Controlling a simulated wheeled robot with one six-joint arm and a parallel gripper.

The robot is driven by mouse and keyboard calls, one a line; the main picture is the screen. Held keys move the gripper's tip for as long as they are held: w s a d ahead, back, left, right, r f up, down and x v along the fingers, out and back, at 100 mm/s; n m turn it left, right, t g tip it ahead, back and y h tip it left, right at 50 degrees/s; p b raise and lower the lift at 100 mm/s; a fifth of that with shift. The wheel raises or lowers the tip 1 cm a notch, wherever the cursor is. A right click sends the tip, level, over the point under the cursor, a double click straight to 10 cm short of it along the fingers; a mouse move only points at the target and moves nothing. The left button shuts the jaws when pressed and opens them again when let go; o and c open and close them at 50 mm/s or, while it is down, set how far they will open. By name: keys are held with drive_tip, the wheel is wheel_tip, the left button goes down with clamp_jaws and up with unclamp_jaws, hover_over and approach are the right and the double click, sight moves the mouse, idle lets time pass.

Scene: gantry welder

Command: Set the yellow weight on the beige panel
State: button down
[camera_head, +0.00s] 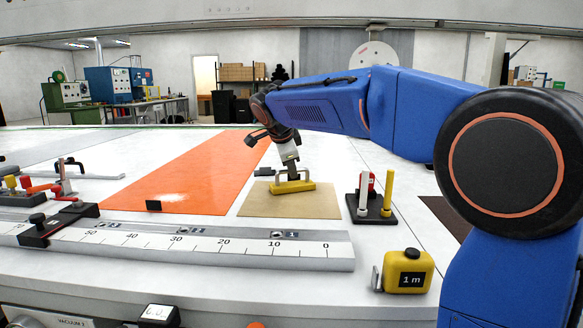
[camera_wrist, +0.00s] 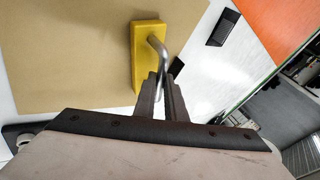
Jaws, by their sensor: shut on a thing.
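The yellow weight (camera_head: 292,187) is a low yellow block with a metal bar handle. It is over the far part of the beige panel (camera_head: 290,206), and the head view shows no clear gap beneath it. My gripper (camera_head: 291,172) is above the weight and shut on its handle. In the wrist view the fingers (camera_wrist: 163,92) close around the lower end of the bent handle, and the yellow weight (camera_wrist: 150,55) is seen against the beige panel (camera_wrist: 60,60). Whether the weight's full underside touches the panel cannot be told.
An orange panel (camera_head: 190,175) lies left of the beige one. A black stand with white and yellow posts (camera_head: 371,208) is to the right. A ruler rail (camera_head: 230,247) runs along the front, with a yellow tape measure (camera_head: 405,272) at front right.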

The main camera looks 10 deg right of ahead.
drive_tip(key=c, duration=1.8)
unclamp_jaws()
drive_tip(key=v, duration=1.2)
drive_tip(key=shift+r, duration=0.15)
